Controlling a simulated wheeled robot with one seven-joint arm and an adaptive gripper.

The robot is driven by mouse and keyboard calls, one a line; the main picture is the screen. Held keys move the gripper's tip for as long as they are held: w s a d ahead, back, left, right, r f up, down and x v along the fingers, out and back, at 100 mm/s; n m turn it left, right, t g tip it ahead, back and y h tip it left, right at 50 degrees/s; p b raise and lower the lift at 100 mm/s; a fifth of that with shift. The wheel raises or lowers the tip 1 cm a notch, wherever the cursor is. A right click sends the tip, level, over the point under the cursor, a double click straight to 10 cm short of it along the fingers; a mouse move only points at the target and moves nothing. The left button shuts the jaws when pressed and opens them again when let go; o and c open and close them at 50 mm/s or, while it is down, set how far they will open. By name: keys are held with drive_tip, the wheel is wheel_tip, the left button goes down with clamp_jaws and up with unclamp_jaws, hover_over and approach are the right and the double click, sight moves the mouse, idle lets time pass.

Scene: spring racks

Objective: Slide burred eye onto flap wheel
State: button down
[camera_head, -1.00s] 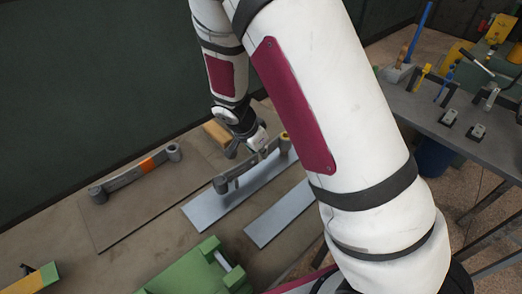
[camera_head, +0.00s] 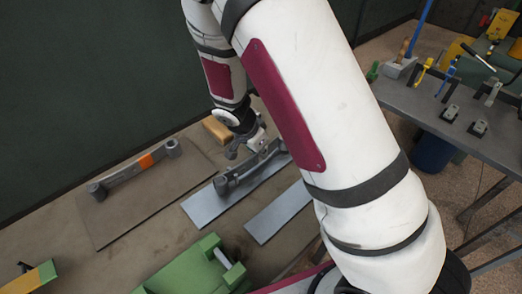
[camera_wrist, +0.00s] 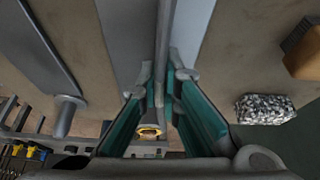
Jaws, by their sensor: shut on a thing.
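A grey spring bar (camera_head: 250,170) with a round eye at its near end (camera_head: 222,184) is over a pale metal plate. My gripper (camera_head: 262,146) is shut on the bar towards its far end. In the wrist view the bar (camera_wrist: 164,45) runs between the teal-sided fingers (camera_wrist: 160,95). A yellow-ringed eye (camera_wrist: 150,131) shows close to the gripper. In the head view my arm hides the far eye. I cannot tell whether the bar touches the plate. I cannot pick out the flap wheel with certainty.
A spring with an orange band (camera_head: 140,170) lies on a brown board (camera_head: 150,205) at left. A green machine (camera_head: 195,272) with a pale cylinder stands in front. A second pale plate (camera_head: 277,213) lies to the right. A wooden block (camera_head: 216,130) is behind. A tool bench (camera_head: 445,105) is at right.

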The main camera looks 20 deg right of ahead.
sight(250, 158)
drive_tip(key=shift+f, duration=0.4)
drive_tip(key=c, duration=1.7)
unclamp_jaws()
drive_tip(key=v, duration=1.1)
drive_tip(key=shift+r, duration=0.2)
drive_tip(key=shift+a+r, duration=0.15)
drive_tip(key=shift+r, duration=0.2)
